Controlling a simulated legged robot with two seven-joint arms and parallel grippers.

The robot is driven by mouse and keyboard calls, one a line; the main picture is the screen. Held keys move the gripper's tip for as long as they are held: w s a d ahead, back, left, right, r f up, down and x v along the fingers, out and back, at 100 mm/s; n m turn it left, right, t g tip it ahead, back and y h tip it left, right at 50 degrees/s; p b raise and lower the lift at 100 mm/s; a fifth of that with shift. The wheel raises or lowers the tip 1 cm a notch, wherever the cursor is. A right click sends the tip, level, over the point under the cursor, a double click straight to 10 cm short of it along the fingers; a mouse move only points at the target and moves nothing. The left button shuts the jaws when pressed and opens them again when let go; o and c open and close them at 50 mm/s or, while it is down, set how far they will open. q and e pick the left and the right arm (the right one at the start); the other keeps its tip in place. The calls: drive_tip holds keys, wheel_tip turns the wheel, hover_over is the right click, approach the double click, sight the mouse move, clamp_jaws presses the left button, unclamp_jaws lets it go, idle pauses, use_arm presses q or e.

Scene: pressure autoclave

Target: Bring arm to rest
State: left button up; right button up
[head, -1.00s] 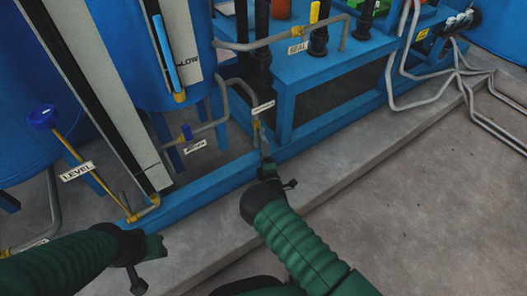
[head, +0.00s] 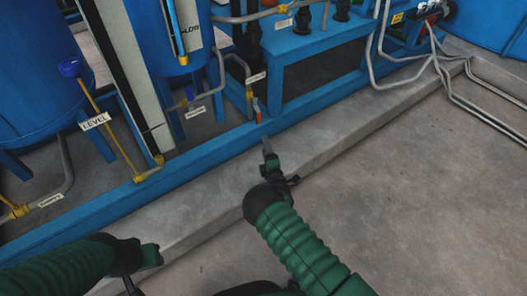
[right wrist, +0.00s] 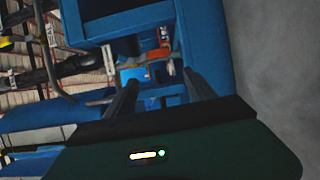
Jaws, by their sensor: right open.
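My right gripper (head: 268,148) is over the concrete ledge in front of the blue frame, on a green arm from the bottom. In the right wrist view its two dark fingers (right wrist: 160,84) stand apart with nothing between them. A small valve with a red-orange handle (head: 257,110) sits beyond the fingertips, apart from them, under a white tag (head: 256,77). My left gripper (head: 152,257) is at the lower left, over the ledge and clear of the pipes. Its fingers are too foreshortened to read.
The blue frame rail (head: 190,167) runs diagonally beyond both grippers. A yellow rod with a LEVEL tag (head: 95,122) and a blue knob (head: 70,67) stands at the left. Grey pipes (head: 450,90) lie at the upper right. The concrete floor (head: 400,200) at right is clear.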

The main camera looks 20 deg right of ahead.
drive_tip(key=shift+s+f, duration=0.1)
drive_tip(key=shift+f, duration=0.15)
drive_tip(key=shift+r, duration=0.1)
